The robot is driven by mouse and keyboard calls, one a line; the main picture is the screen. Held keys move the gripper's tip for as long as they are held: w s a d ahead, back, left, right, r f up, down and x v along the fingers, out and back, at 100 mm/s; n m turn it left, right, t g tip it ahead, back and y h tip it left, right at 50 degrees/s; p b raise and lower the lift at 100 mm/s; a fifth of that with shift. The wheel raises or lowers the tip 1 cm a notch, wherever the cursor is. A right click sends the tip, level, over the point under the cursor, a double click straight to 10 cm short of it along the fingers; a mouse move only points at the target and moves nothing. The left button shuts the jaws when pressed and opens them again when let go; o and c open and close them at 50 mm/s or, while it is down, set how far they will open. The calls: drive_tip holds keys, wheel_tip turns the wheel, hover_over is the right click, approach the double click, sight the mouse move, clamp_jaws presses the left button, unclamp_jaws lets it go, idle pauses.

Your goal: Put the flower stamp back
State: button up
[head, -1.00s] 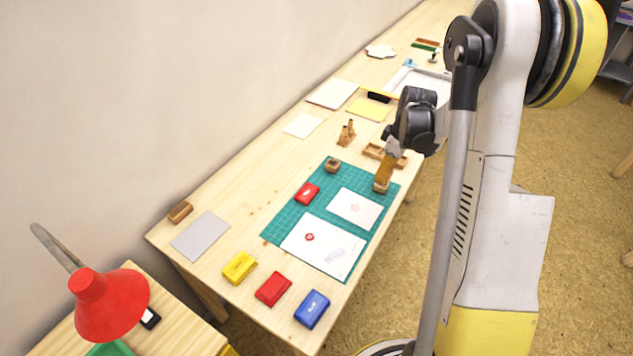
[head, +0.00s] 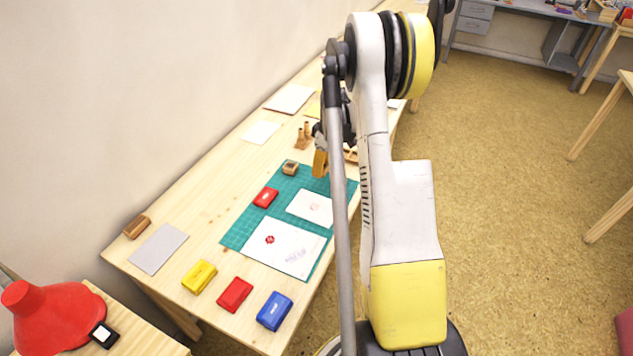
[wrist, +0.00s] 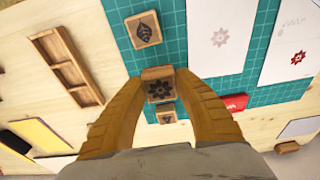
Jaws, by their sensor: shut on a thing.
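The flower stamp (wrist: 160,88), a small wooden block with a dark flower on its top, is between the two finger tips of my gripper (wrist: 160,80) in the wrist view. My gripper is shut on it. In the head view my gripper (head: 320,163) is over the far end of the green mat (head: 232,238), partly behind my arm; the stamp is hidden there. A leaf stamp (wrist: 143,28) stands on the mat above it in the wrist view. Another stamp (wrist: 166,117) shows just below, between the fingers; it is on the mat's far corner in the head view (head: 290,168).
A wooden compartment tray (wrist: 88,92) lies left of my gripper in the wrist view. A wooden stand (head: 303,135) is beyond the mat. A red inkpad (head: 265,197) and printed papers (head: 262,258) lie on the mat. Yellow, red and blue inkpads (head: 235,294) stand nearer.

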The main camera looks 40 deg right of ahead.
sight(317, 182)
drive_tip(key=shift+w+a+f, duration=0.25)
drive_tip(key=shift+w+f, duration=0.25)
drive_tip(key=shift+w, duration=0.15)
drive_tip(key=shift+f+b, duration=1.05)
drive_tip(key=shift+f, duration=0.8)
drive_tip(key=shift+f, duration=0.1)
drive_tip(key=shift+f, duration=0.15)
drive_tip(key=o, duration=1.1)
drive_tip(key=shift+c, duration=0.2)
